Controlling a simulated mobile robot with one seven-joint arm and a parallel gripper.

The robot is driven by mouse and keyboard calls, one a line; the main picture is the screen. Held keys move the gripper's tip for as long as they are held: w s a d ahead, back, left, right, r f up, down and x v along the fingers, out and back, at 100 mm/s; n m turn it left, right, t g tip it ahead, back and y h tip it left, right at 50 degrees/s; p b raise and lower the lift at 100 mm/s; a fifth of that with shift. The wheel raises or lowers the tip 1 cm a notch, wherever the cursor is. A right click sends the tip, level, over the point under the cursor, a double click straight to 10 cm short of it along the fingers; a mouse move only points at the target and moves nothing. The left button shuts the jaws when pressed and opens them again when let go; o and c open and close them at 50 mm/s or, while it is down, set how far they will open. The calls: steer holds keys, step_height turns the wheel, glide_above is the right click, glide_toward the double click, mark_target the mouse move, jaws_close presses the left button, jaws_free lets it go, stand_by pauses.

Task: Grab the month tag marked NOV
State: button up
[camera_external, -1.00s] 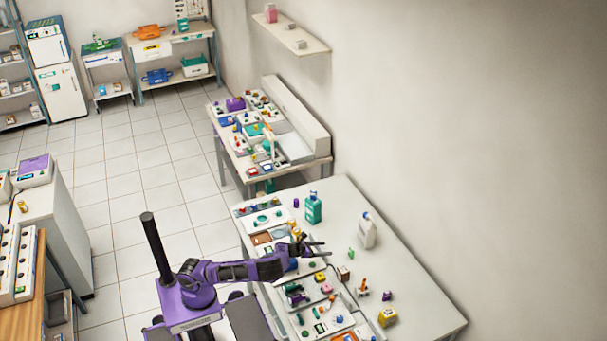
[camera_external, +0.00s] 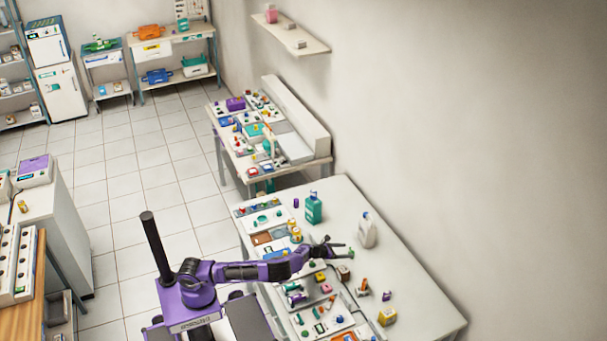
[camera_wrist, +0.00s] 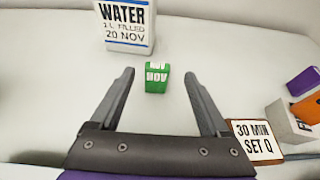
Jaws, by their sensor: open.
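Nothing is between the fingers' inner faces. In the external view my gripper (camera_external: 338,249) is low over the table beside the green tag (camera_external: 351,254). I cannot tell there whether a finger touches it.
A white bottle labelled WATER (camera_wrist: 126,25) stands close behind the tag; it also shows in the external view (camera_external: 367,231). A block labelled 30 MIN SET Q (camera_wrist: 257,140) stands near the right finger. Orange and purple items (camera_wrist: 306,106) are further right. Table left of the tag is clear.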

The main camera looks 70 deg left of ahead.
mark_target(350, 250)
steer(key=x, duration=0.5)
steer(key=shift+s+a+f, duration=0.1)
steer(key=shift+a, duration=0.15)
jaws_close()
